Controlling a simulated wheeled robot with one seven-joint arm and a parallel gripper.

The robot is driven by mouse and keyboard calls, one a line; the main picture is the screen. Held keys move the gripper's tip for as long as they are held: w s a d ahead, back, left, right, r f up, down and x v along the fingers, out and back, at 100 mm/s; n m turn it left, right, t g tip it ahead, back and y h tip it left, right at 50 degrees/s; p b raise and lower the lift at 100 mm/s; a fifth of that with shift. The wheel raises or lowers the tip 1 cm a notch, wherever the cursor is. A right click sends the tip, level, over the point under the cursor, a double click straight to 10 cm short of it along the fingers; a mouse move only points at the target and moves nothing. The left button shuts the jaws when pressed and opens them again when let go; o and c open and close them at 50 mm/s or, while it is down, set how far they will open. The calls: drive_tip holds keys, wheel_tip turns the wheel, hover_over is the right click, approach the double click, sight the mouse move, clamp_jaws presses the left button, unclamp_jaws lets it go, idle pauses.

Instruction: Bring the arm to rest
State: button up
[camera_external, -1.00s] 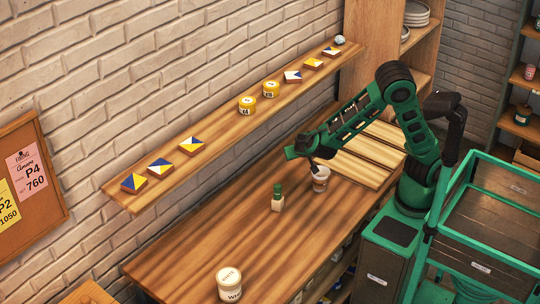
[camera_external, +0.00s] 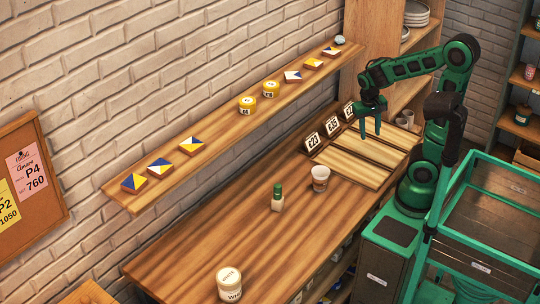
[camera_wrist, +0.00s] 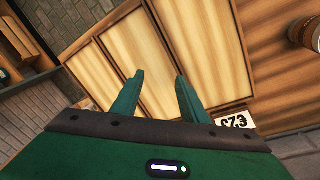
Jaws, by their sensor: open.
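My gripper (camera_external: 371,127) is open and empty, pointing down above the slatted wooden panels (camera_external: 362,158) at the table's far right end. In the wrist view its two fingers (camera_wrist: 160,90) are spread apart with only the panels (camera_wrist: 125,60) below them. My arm is bent, raised clear of the table. A paper-like cup (camera_external: 320,178) stands upright on the table, left of the panels and apart from my gripper.
A small green-topped bottle (camera_external: 277,198) and a white tub (camera_external: 229,285) stand on the table (camera_external: 215,240). Number cards (camera_external: 332,125) stand behind the panels. The wall shelf (camera_external: 225,130) holds tiles and yellow jars. Much of the table is clear.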

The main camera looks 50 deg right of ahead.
drive_tip(key=s+d+r+y, duration=0.2)
drive_tip(key=s+r, duration=0.1)
drive_tip(key=s, duration=0.8)
drive_tip(key=shift+s+d+n+t, duration=0.15)
drive_tip(key=shift+s+n+t, duration=0.15)
drive_tip(key=shift+s+n, duration=0.1)
